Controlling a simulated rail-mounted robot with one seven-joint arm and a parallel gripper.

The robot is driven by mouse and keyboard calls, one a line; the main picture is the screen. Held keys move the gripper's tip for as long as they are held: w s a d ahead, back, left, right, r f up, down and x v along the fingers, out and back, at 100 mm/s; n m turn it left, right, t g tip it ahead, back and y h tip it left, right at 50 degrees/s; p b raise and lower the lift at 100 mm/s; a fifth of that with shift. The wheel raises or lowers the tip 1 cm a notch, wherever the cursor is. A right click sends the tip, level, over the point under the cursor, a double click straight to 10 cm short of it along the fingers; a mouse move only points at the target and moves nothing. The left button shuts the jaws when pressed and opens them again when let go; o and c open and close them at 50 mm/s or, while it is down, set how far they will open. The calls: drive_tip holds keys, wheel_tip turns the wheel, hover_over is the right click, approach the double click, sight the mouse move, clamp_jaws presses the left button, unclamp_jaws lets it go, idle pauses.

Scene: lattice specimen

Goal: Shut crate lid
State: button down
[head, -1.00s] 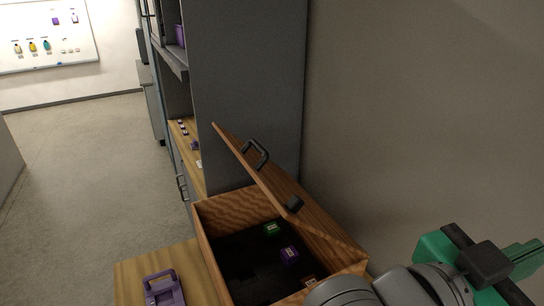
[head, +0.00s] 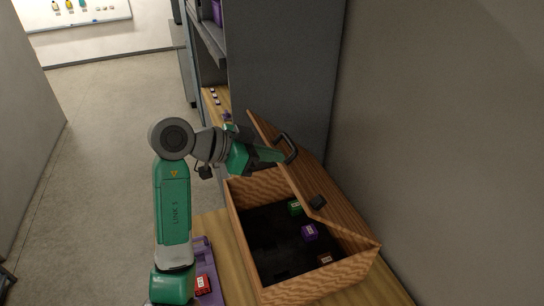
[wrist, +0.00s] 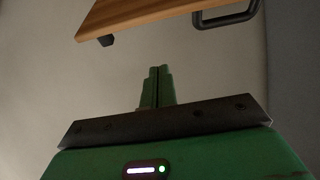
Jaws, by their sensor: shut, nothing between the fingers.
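The wooden crate (head: 242,215) stands open on a wooden surface. Its lid (head: 302,178) is raised and tilted, with a dark bar handle (head: 289,149) near its upper end. My gripper (head: 281,156) is beside the lid's upper part, close to the handle in the picture. In the wrist view the green fingers (wrist: 157,84) are together and empty. The lid (wrist: 150,14) and handle (wrist: 228,18) show above the fingertips there, apart from them. A green block (head: 295,208), a purple block (head: 309,232) and a brownish block (head: 325,259) lie inside the crate.
A grey cabinet (head: 285,75) stands behind the crate, and a plain wall (head: 440,140) is to its right. A purple tray (head: 207,255) with a red block (head: 203,284) is left of the crate, partly behind my arm. Open floor (head: 100,150) lies at left.

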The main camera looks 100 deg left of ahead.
drive_tip(key=p, duration=0.1)
hover_over(287, 179)
drive_tip(key=w+a, duration=0.2)
drive_tip(key=w, duration=0.1)
drive_tip(key=f, duration=0.3)
drive_tip(key=shift+s+d, duration=0.25)
drive_tip(key=shift+s+d+f+p, duration=0.25)
drive_tip(key=shift+s+d+f, duration=0.05)
drive_tip(key=shift+s+f, duration=0.25)
drive_tip(key=shift+s+d+f+p, duration=0.2)
drive_tip(key=shift+s+d+f, duration=0.05)
drive_tip(key=shift+s+f, duration=0.25)
drive_tip(key=shift+s+d+f, duration=0.2)
drive_tip(key=shift+s+f, duration=0.1)
drive_tip(key=shift+f, duration=0.15)
